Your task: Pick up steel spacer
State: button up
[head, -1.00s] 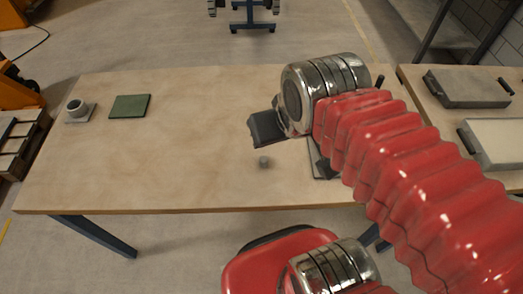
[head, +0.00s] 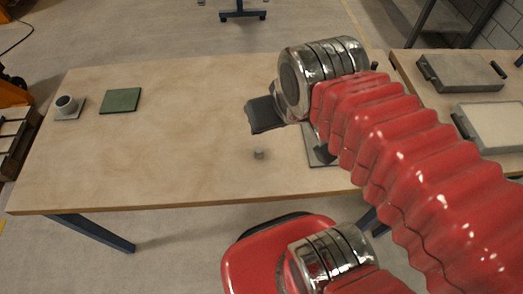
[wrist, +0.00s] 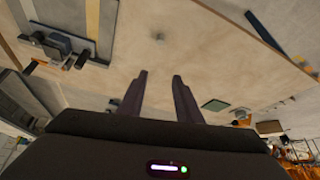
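The steel spacer (head: 259,153) is a small grey piece on the wooden table, near its front edge and right of the middle. It also shows in the wrist view (wrist: 160,36), small, beyond the fingertips and roughly in line with the gap between them. My gripper (head: 264,115) is above the table, over and behind the spacer in the head view, and does not touch it. In the wrist view the two dark fingers of my gripper (wrist: 158,74) stand apart with nothing between them.
A green pad (head: 120,100) and a grey base with a ring (head: 67,106) sit at the table's left. A grey plate (head: 316,148) is partly hidden behind my arm. Trays (head: 460,73) stand on a side table at right.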

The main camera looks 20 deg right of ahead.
aim_at(258, 150)
jog(key=k, duration=0.5)
jog(key=u, duration=1.15)
jog(key=i, duration=0.6)
jog(key=z, duration=0.05)
